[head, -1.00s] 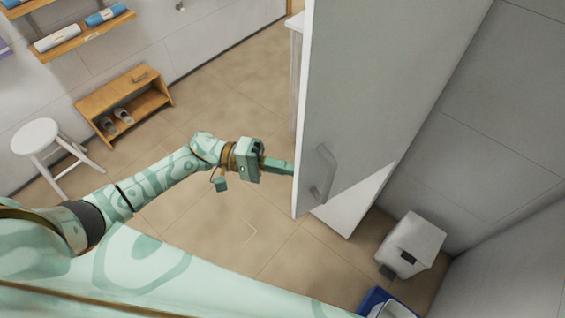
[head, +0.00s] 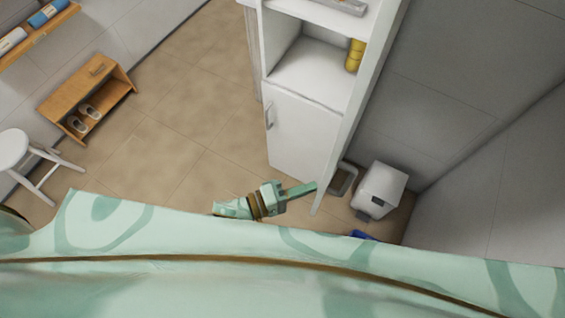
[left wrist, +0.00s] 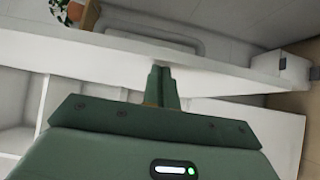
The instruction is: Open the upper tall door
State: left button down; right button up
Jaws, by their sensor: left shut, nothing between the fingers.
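The upper tall door (head: 357,100) of the white cabinet (head: 268,60) stands swung open. In the head view it shows nearly edge-on, to the right of the open shelves. My left gripper (head: 314,186) is shut and empty at the door's free lower end, on its inner side. In the left wrist view the closed fingers (left wrist: 162,74) point at the white door panel (left wrist: 215,78); I cannot tell whether they touch it. The door's grey handle shows beyond the panel there. My right gripper is not in view.
A lower door (head: 300,135) with a handle is closed below the shelves. A yellow bottle (head: 355,55) stands on a shelf. A white bin (head: 380,188) stands right of the door. A wooden shoe bench (head: 85,95) and white stool (head: 15,150) are left; floor between is clear.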

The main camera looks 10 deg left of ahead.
pick_arm(q)
jog(key=shift+s+d+p, duration=0.1)
jog(key=shift+s+d, duration=0.15)
jog(key=shift+d, duration=0.6)
jog(key=shift+s+d+p, duration=0.1)
jog(key=shift+s+d, duration=0.2)
jog(key=shift+d, duration=0.5)
jog(key=shift+s+d+p, duration=0.1)
jog(key=shift+s+d, duration=0.15)
jog(key=shift+d, duration=0.6)
jog(key=shift+a, duration=0.1)
